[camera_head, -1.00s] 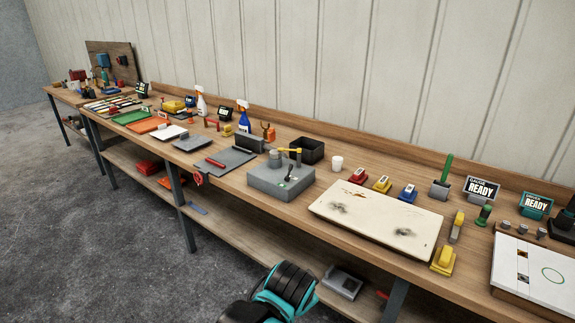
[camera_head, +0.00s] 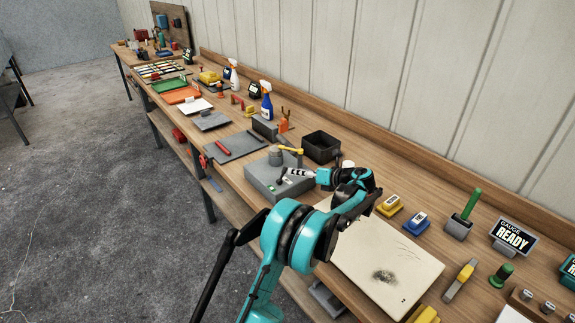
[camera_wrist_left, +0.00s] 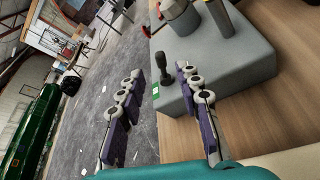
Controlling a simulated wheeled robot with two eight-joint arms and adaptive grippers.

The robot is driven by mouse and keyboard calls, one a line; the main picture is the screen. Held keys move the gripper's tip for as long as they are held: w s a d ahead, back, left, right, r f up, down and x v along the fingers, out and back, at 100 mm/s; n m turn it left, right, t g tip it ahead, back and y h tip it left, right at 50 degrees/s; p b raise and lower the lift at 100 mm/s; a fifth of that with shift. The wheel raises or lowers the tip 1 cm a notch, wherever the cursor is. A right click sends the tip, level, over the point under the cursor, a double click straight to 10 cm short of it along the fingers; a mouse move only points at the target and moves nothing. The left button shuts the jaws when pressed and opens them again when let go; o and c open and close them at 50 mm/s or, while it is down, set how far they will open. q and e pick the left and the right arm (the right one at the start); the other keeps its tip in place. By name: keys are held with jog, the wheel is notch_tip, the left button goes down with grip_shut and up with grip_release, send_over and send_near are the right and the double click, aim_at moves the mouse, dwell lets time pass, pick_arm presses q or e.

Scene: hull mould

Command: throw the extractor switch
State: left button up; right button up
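The extractor switch seems to be the short black lever (camera_head: 281,179) on the grey box (camera_head: 262,177). In the left wrist view the lever (camera_wrist_left: 164,70) stands up from the box's edge (camera_wrist_left: 240,62), beside a small green label (camera_wrist_left: 155,89). My left gripper (camera_head: 289,173) reaches over the box from the right, with its tips close to the lever. In the wrist view my left gripper (camera_wrist_left: 158,74) is open, and the lever shows between its fingers, near the right one. Contact cannot be told. My right gripper is out of view.
A grey cylinder with a yellow handle (camera_head: 290,149) stands on the box behind the lever. A black bin (camera_head: 321,147) is behind it, a grey mat (camera_head: 234,147) to its left, and a cream panel (camera_head: 387,262) lies to its right under my arm.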

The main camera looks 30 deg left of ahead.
aim_at(286, 170)
pick_arm(q)
jog(key=b+x, duration=0.2)
jog(key=x, duration=0.5)
jog(key=shift+w+d, duration=0.1)
jog(key=shift+w, duration=0.05)
jog(key=shift+a+f, duration=0.1)
jog(key=shift+a, duration=0.25)
grip_shut()
